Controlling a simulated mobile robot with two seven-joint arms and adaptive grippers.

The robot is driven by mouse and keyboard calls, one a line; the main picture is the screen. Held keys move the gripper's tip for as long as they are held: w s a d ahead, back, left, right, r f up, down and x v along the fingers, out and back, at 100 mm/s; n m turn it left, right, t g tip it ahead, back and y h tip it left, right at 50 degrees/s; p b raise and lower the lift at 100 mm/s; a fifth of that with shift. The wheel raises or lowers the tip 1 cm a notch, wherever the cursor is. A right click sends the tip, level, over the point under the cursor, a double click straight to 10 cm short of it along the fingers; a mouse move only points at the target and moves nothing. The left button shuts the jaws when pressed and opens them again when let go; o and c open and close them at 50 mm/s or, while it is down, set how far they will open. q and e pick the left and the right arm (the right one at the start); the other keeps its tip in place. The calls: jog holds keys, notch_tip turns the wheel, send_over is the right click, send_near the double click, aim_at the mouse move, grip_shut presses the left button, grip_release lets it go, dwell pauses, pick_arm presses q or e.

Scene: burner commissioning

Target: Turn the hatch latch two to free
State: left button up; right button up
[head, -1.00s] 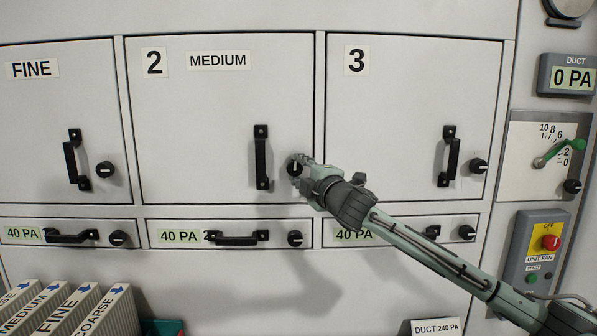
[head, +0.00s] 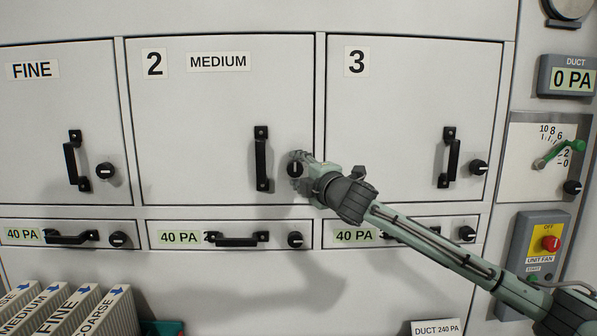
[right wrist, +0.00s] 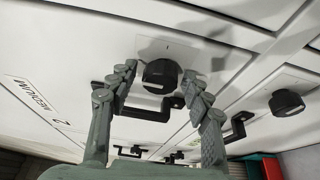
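Hatch 2 (head: 220,110), marked "2 MEDIUM", is a closed pale grey door with a black upright handle (head: 261,160). Its latch is a round black knob (head: 295,169) at the door's lower right, partly covered by my gripper in the head view. My right gripper (head: 302,168) is at this latch. In the right wrist view the two fingers of the right gripper (right wrist: 160,85) stand apart, one on each side of the latch knob (right wrist: 160,76). A narrow gap shows beside the left finger; contact on the right is unclear. My left gripper is not in view.
Hatch 3 (head: 410,110) and the FINE hatch (head: 60,115) flank it, with similar knobs. Drawers with 40 PA labels (head: 180,237) run below. A fan switch box (head: 536,255) and a green-handled lever (head: 560,155) are at right. Labelled filters (head: 75,310) stand lower left.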

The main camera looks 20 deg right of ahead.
jog(key=shift+s+d+f, duration=0.1)
jog(key=shift+s+d, duration=0.05)
jog(key=shift+s, duration=0.35)
jog(key=s+d, duration=0.1)
jog(key=s, duration=1)
